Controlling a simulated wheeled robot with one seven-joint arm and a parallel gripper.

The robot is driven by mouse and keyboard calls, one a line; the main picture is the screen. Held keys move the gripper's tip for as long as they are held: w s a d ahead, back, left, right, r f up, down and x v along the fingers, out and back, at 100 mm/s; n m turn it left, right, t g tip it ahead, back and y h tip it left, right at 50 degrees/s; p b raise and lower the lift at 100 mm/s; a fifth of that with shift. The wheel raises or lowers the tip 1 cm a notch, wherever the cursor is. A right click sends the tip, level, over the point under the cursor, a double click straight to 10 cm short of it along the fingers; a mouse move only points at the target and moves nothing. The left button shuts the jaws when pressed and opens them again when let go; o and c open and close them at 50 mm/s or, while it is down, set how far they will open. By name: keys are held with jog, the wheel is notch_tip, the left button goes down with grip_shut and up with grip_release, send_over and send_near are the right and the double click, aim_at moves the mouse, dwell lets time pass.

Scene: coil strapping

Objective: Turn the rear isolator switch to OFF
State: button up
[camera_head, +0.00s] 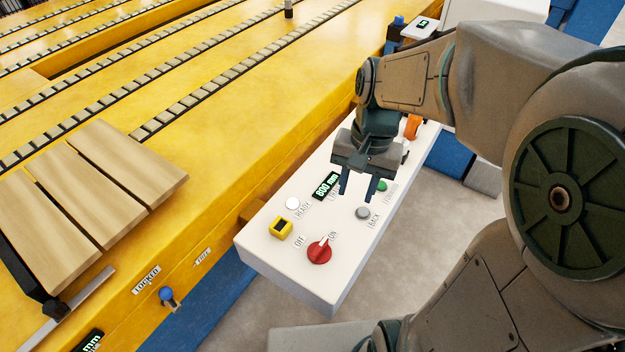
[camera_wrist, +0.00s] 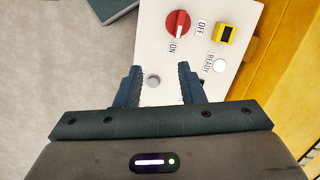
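A red rotary switch (camera_head: 319,250) with a white pointer sits at the near end of a white control panel (camera_head: 285,262). Its pointer is turned to the ON label; the OFF label is on its other side. The red switch (camera_wrist: 178,24) also shows at the top of the wrist view, with its pointer towards ON. My gripper (camera_head: 358,188) is above the panel, beyond the switch, near the grey BACK button (camera_head: 363,213). In the wrist view my gripper (camera_wrist: 158,85) has its two fingers apart with nothing between them, and the switch lies ahead of the fingertips.
The panel also carries a yellow part with a dark window (camera_head: 280,228), a white READY lamp (camera_head: 292,203), an 800 mm display (camera_head: 326,186) and a green button (camera_head: 381,185). A yellow machine bed (camera_head: 215,175) with wooden slats (camera_head: 130,160) stands to the left.

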aim_at(320, 246)
jog(key=w+a+f+m+g+y+b, duration=0.2)
jog(key=w+a+f+m+g+b, duration=0.15)
jog(key=f, duration=0.35)
jog(key=shift+n+t, duration=0.25)
jog(key=shift+t, duration=0.2)
jog(key=x, duration=0.4)
jog(key=b+x, duration=0.1)
jog(key=x, duration=0.4)
jog(key=d+b+x, duration=0.1)
jog(key=x, duration=0.3)
jog(key=shift+w+a+f, duration=0.15)
jog(key=shift+w+f, duration=0.05)
jog(key=shift+f, duration=0.25)
grip_shut()
